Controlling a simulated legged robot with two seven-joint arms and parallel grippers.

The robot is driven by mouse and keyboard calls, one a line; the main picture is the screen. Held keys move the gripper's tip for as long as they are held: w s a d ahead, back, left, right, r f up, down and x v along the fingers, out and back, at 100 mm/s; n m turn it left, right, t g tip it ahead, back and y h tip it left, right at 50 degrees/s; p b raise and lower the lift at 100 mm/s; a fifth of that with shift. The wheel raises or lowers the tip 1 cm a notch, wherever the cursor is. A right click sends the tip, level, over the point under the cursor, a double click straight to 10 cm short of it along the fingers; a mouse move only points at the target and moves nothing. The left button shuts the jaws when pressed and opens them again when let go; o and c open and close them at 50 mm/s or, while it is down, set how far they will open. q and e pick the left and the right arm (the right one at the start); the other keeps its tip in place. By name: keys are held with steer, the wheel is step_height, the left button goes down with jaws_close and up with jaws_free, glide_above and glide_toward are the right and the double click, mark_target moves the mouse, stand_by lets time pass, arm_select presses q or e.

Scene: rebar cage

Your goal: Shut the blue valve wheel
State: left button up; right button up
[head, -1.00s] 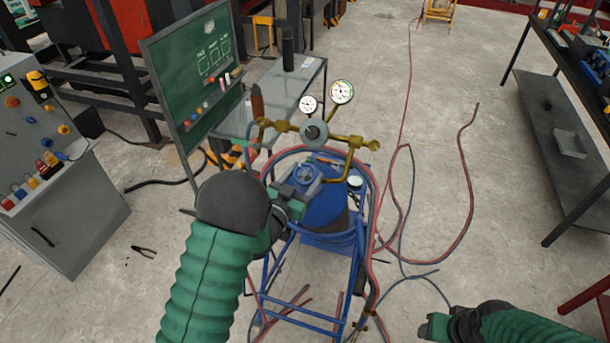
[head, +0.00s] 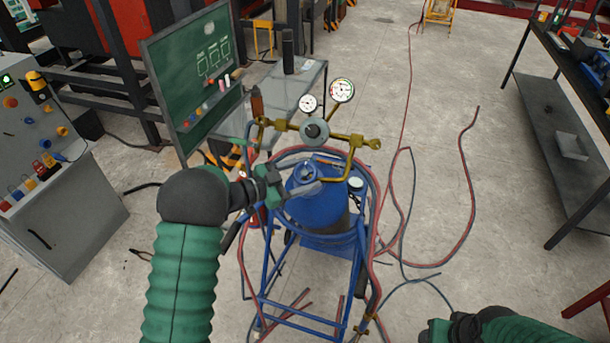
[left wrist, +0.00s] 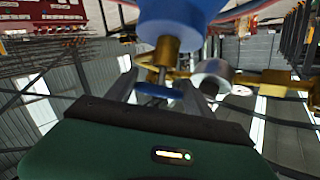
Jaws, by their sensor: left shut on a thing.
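The blue valve wheel (head: 307,171) sits on top of the blue cylinder (head: 318,212) in a blue frame. My left gripper (head: 305,186) reaches in from the left and is shut on the wheel, hiding part of it. In the upside-down left wrist view, the blue wheel (left wrist: 160,91) shows edge-on at the gripper's fingers, on a brass stem (left wrist: 166,50) that joins the blue cylinder (left wrist: 180,14). My right gripper (head: 432,332) is at the bottom edge, partly cut off, away from the cylinder; its jaws are unclear.
A brass pipe (head: 345,140) with two round gauges (head: 342,90) stands just behind the wheel. Red and blue hoses (head: 468,210) loop over the frame and floor. A green chalkboard (head: 195,75) and glass table (head: 295,95) stand behind. Floor to the right is mostly open.

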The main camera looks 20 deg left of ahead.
arm_select(q)
steer(key=shift+r+m+g+h, duration=0.1)
steer(key=shift+m+g+h, duration=0.4)
steer(key=shift+m+g, duration=0.6)
steer(key=o, duration=1.4)
steer(key=shift+a, duration=0.1)
steer(key=shift+c, duration=0.2)
steer(key=shift+s+a, duration=0.1)
steer(key=shift+a, duration=0.1)
steer(key=b+v, duration=0.3)
steer(key=v, duration=1.3)
steer(key=shift+a, duration=0.2)
steer(key=shift+s, duration=0.1)
